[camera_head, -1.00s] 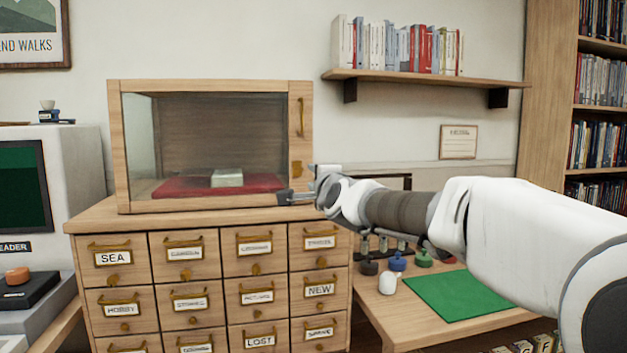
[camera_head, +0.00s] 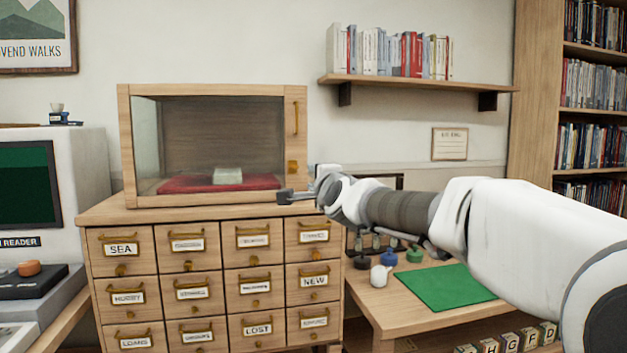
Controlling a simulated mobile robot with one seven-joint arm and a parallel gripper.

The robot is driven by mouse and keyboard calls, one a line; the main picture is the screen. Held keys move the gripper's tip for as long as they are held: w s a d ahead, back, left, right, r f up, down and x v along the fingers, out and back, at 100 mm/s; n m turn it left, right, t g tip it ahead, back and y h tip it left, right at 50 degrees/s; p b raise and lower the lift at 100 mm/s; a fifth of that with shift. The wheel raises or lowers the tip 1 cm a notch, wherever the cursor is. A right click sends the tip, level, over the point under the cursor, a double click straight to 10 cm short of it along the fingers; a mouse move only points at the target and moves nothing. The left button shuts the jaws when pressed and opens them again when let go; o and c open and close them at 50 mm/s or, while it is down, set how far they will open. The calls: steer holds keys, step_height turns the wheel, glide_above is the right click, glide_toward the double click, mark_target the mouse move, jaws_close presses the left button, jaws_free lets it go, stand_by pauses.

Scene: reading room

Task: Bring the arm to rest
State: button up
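My gripper (camera_head: 284,197) is at the end of my white arm, which reaches in from the right edge of the head view. It is in front of the lower right corner of the wooden display case (camera_head: 122,150), seen side-on. I cannot tell from this angle whether its fingers are apart. No object shows in it. The case stands on a card-catalogue cabinet (camera_head: 180,265) with labelled drawers. Inside the case a pale block (camera_head: 228,176) lies on a red cushion (camera_head: 180,184).
A wooden table (camera_head: 400,322) at right bears a green mat (camera_head: 447,287), a white pot (camera_head: 380,276), and blue, green and dark items. A book shelf (camera_head: 420,83) hangs above. A tall bookcase (camera_head: 535,100) stands right, a reader machine (camera_head: 80,160) left.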

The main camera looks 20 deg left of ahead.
steer(key=shift+s, duration=0.1)
stand_by(0.3)
steer(key=s+d+f+n+g+h, duration=0.35)
steer(key=s+d+f, duration=0.45)
steer(key=s+d, duration=0.4)
steer(key=s+d+f+n+g+h+p, duration=0.1)
steer(key=s+d+f+n+g+h, duration=0.3)
steer(key=s+d+f, duration=0.7)
steer(key=s+d+f+n+g+h, duration=0.2)
steer(key=s+d+f+n, duration=0.35)
steer(key=s+d, duration=0.8)
step_height(320, 180, up, 25)
steer(key=m+p, duration=0.1)
steer(key=p, duration=2.4)
steer(key=shift+a, duration=0.45)
steer(key=shift+r, duration=0.1)
